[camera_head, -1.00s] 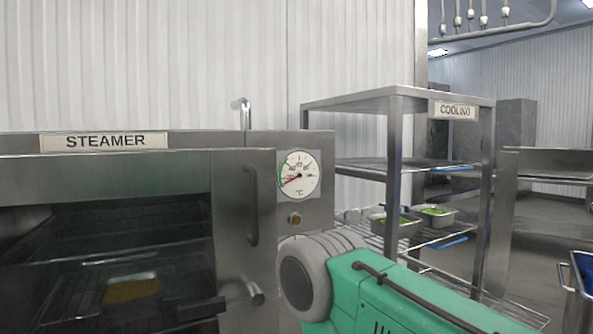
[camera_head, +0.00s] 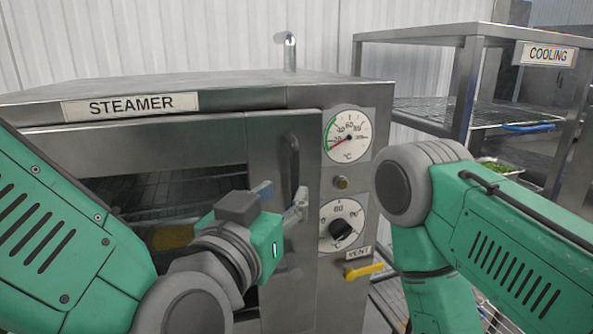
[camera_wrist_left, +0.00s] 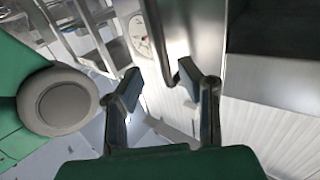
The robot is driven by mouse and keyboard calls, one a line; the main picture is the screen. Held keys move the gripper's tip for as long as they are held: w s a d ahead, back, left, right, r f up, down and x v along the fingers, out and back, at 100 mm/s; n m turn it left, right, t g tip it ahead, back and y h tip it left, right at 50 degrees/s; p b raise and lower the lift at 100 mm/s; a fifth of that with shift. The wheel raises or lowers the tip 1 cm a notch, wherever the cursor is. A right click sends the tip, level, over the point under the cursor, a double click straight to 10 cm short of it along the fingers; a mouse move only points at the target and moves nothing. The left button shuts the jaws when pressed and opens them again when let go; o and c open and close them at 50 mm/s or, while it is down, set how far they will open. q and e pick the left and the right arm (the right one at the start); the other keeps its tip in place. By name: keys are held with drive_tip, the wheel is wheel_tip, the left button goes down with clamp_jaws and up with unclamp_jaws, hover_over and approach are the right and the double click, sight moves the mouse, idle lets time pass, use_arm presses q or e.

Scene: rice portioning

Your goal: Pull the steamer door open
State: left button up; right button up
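The steamer (camera_head: 215,97) stands in front with its door (camera_head: 262,135) shut. A dark vertical handle (camera_head: 292,160) is on the door's right side; it also shows in the wrist view (camera_wrist_left: 188,70). My left gripper (camera_head: 280,196) is at the lower part of the handle. In the left wrist view its fingers (camera_wrist_left: 171,80) are spread, with the handle between them, nearer the right finger. I cannot tell whether they touch it. My right arm (camera_head: 510,225) shows at the right; its gripper is out of view.
Right of the door are a temperature gauge (camera_head: 347,135), a dial (camera_head: 342,224) and a yellow vent lever (camera_head: 363,270). The cooling rack (camera_head: 470,110) stands to the right behind my right arm. A yellow-filled pan (camera_head: 172,238) shows inside the steamer through the door's window.

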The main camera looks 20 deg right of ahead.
sight(293, 180)
use_arm(q)
drive_tip(key=x, duration=0.4)
drive_tip(key=shift+w+p, duration=0.35)
drive_tip(key=shift+p, duration=0.05)
drive_tip(key=shift+x, duration=0.9)
drive_tip(key=shift+d, duration=0.15)
clamp_jaws()
